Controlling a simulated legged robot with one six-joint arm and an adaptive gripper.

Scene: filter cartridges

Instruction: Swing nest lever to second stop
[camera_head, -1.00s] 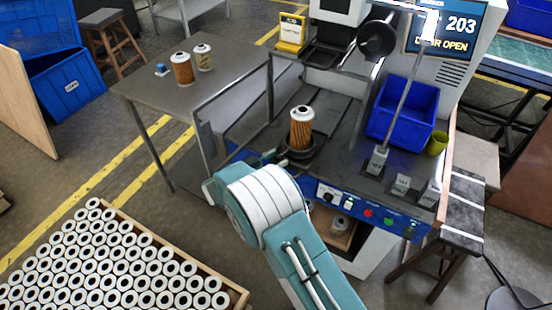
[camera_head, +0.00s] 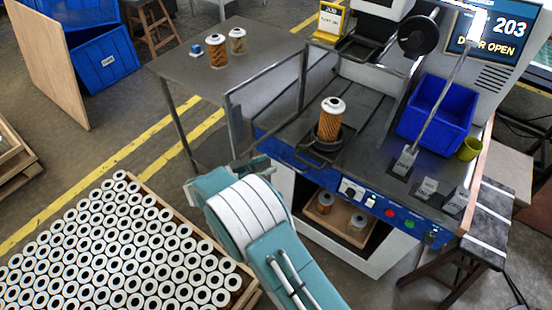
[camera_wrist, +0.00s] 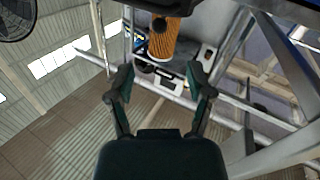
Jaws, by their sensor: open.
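A filter cartridge (camera_head: 330,122) with an orange pleated body and a white top stands upright in the dark round nest (camera_head: 346,137) on the machine table. It also shows tilted at the top of the wrist view (camera_wrist: 163,42). A dark lever-like bar (camera_head: 312,158) seems to stick out at the nest's front left; its exact stop position cannot be told. My gripper (camera_wrist: 160,88) is open and empty in the wrist view, apart from the cartridge. In the head view it is mostly hidden behind my teal arm, left of the nest and near the machine's front edge.
A metal guard rail (camera_head: 265,75) stands left of the nest. A blue bin (camera_head: 437,108), slanted rod (camera_head: 440,90) and yellow cup (camera_head: 469,149) are to the right. A panel of buttons (camera_head: 389,213) runs along the front. A crate of white-topped cartridges (camera_head: 250,290) lies at lower left.

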